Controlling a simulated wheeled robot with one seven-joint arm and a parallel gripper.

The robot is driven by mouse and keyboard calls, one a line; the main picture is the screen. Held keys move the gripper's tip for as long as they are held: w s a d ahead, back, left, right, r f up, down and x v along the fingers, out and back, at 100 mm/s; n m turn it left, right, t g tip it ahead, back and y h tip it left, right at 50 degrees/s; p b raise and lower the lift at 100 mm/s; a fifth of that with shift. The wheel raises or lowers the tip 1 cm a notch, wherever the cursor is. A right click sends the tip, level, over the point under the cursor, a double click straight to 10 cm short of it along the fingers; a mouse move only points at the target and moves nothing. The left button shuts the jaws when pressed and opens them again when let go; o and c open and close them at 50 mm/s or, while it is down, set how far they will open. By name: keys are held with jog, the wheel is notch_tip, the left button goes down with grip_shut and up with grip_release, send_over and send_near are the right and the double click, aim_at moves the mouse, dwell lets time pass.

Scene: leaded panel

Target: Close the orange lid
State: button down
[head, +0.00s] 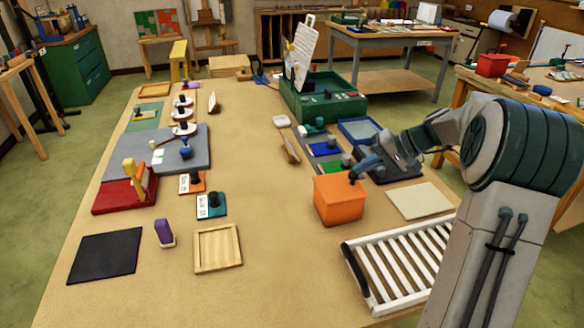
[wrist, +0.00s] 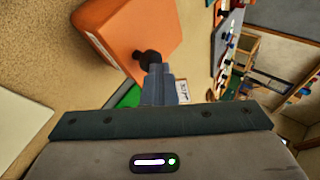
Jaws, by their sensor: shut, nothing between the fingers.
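The orange box (head: 338,201) stands on the table right of its middle, with an orange top and a dark knob (head: 352,178) near its back right edge. From these views the top looks flat on the box, with no clear gap. In the wrist view the orange box (wrist: 135,38) lies just beyond my fingers, and the dark knob (wrist: 148,59) shows at their tips. My gripper (head: 362,170) is shut and empty, right at the knob; I cannot tell whether it touches. In the wrist view the fingers (wrist: 160,72) are together.
A white slatted rack (head: 400,262) and a pale flat board (head: 420,200) lie right of the box. A green toolbox (head: 325,104) with its lid raised stands behind. Blue and green pads (head: 325,148) lie close behind the box. The table's middle (head: 265,190) is clear.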

jog(key=shift+s+d+f, duration=0.1)
jog(key=shift+d+f, duration=0.15)
jog(key=shift+f, duration=0.35)
jog(key=shift+r, duration=0.1)
jog(key=w+v, duration=0.1)
jog(key=v, duration=1.1)
jog(key=shift+d+r+p, duration=0.2)
jog(key=shift+r+p, duration=0.1)
jog(key=shift+p, duration=0.15)
